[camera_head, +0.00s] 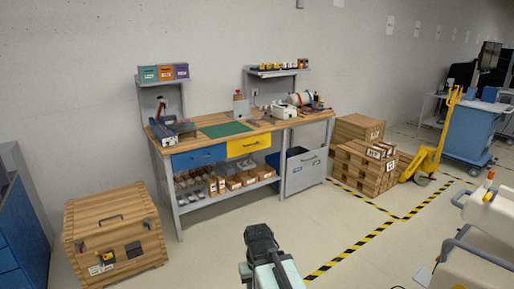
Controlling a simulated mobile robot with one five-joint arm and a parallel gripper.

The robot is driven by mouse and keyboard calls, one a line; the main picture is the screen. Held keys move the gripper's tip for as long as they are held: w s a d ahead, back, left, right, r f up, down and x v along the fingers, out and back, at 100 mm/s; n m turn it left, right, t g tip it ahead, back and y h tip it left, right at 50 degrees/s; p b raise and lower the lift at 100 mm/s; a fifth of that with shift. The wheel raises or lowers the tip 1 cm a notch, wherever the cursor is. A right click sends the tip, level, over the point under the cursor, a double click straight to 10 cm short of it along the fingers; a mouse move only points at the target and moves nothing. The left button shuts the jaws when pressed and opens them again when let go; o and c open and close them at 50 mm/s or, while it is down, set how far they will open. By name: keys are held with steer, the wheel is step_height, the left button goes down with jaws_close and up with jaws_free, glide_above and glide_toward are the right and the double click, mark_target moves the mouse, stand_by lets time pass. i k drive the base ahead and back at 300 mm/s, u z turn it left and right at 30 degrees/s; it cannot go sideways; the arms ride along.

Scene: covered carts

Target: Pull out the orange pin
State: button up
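A small orange piece (491,174), which may be the orange pin, stands upright on top of a beige covered cart (492,218) at the right edge. It is too small to tell how it is seated. My gripper (260,232) is the dark end of my arm at the bottom middle, over open floor. It is well to the left of the cart and touches nothing that I can see. Its fingers cannot be made out, so I cannot tell whether it is open or shut.
A workbench (195,157) with drawers and tools stands along the wall. A wooden crate (112,240) is at the left, stacked boxes (364,170) and a yellow pallet jack (425,160) at the back right. Floor (385,245) between my arm and the cart is clear, with striped tape.

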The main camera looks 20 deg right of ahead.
mark_target(492, 173)
steer(key=z, duration=0.3)
steer(key=i, duration=2.15)
steer(key=z, duration=1.3)
steer(key=i, duration=1.85)
steer(key=z, duration=0.65)
steer(key=k, duration=0.85)
steer(key=z, duration=0.25)
steer(key=i, duration=0.9)
steer(key=u, duration=0.2)
steer(key=k, duration=0.8)
steer(key=z, duration=0.45)
steer(key=i, duration=0.1)
steer(key=u, duration=0.3)
